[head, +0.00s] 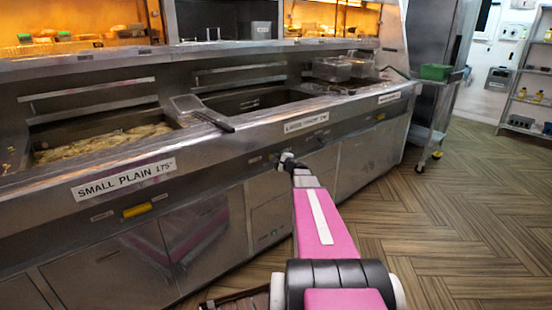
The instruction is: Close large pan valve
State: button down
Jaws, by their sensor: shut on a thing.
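My arm reaches forward to the steel front of the fryer range in the head view. My gripper (287,159) is at the front panel, below the label of the large pan (306,122). It is shut on the large pan valve, whose handle is small here and mostly hidden behind the gripper. The large pan (255,101) is an open dark well above and behind the gripper.
The small pan (100,142) is at the left, with a yellow valve handle (137,210) below its label. A strainer (200,112) lies across the pan edge. A cart with a green bin (436,72) stands at the right. Wooden floor (450,200) is clear there.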

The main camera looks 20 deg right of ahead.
jog(key=shift+a+f+n, duration=0.1)
jog(key=shift+f+n, duration=0.05)
jog(key=shift+n, duration=0.8)
jog(key=shift+f+n, duration=0.1)
jog(key=shift+n, duration=0.85)
jog(key=c, duration=1)
grip_release()
jog(key=shift+o, duration=0.2)
jog(key=v, duration=1.1)
